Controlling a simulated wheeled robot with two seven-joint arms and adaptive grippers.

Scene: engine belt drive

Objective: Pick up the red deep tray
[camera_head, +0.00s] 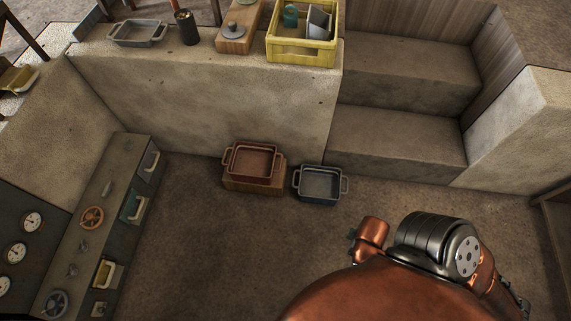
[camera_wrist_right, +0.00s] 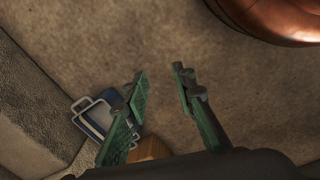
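The red deep tray (camera_head: 252,162) is a rectangular tray with a handle at each end. It sits on a low wooden block (camera_head: 238,185) on the floor, against the low wall. In the right wrist view, the right gripper (camera_wrist_right: 160,75) is open and empty, its green-padded fingers apart above the floor. A corner of a wooden block (camera_wrist_right: 151,147) shows below the fingers there, but the red tray cannot be made out in that view. The right gripper's fingers cannot be made out in the head view. My left gripper is in neither view.
A blue-grey tray (camera_head: 320,184) stands on the floor to the right of the block; a blue tray also shows in the wrist view (camera_wrist_right: 95,117). Stone steps (camera_head: 395,140) rise behind. A control cabinet (camera_head: 100,225) stands left. A yellow crate (camera_head: 300,50) sits on the wall. Middle floor is clear.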

